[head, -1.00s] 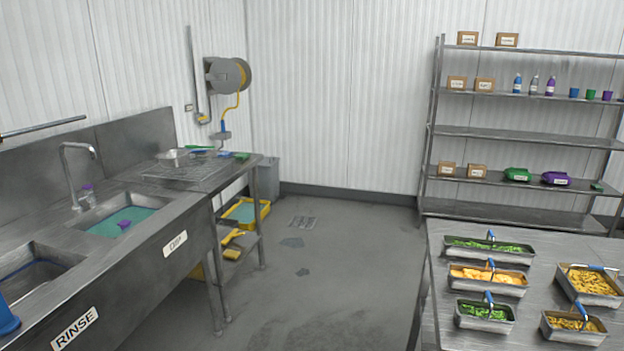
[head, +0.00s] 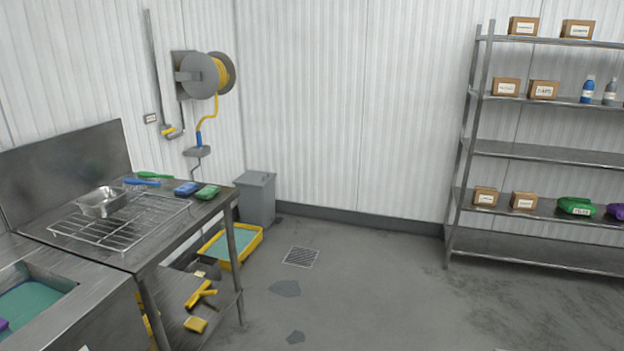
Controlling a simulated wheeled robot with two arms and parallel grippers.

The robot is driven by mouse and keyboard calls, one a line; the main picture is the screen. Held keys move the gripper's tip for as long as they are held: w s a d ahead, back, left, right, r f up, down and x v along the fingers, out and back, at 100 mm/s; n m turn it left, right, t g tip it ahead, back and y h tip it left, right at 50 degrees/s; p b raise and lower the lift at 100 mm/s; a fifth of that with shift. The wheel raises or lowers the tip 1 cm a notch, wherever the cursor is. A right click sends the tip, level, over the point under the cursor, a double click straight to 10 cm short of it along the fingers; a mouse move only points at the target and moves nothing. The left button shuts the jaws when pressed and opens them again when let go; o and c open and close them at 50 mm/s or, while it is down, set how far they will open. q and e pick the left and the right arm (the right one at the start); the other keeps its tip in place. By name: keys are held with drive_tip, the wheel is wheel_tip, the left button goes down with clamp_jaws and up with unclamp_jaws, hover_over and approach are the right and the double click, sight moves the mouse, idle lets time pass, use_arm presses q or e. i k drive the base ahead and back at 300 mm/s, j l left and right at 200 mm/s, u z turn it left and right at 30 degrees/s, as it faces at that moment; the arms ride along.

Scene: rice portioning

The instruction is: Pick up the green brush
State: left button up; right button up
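The green brush (head: 155,175) lies at the back of the steel side table (head: 150,255), near the wall. A blue brush (head: 141,182) lies just in front of it. A green block-shaped item (head: 207,192), perhaps a scrub brush or sponge, sits near the table's right corner, beside a similar blue one (head: 186,189). Neither of my grippers is in view.
A wire rack (head: 115,228) and a metal pan (head: 102,202) take up the tabletop's middle. A sink (head: 35,300) adjoins at left. A grey bin (head: 257,198) and yellow tray (head: 232,247) stand beyond. Open floor (head: 370,290) lies to the right, before the shelving (head: 540,155).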

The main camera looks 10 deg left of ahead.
sight(143, 176)
drive_tip(key=i, duration=2.5)
drive_tip(key=i+u, duration=0.45)
drive_tip(key=i+l+u, duration=0.2)
drive_tip(key=u, duration=0.3)
drive_tip(key=i+l+u, duration=0.3)
drive_tip(key=u, duration=0.15)
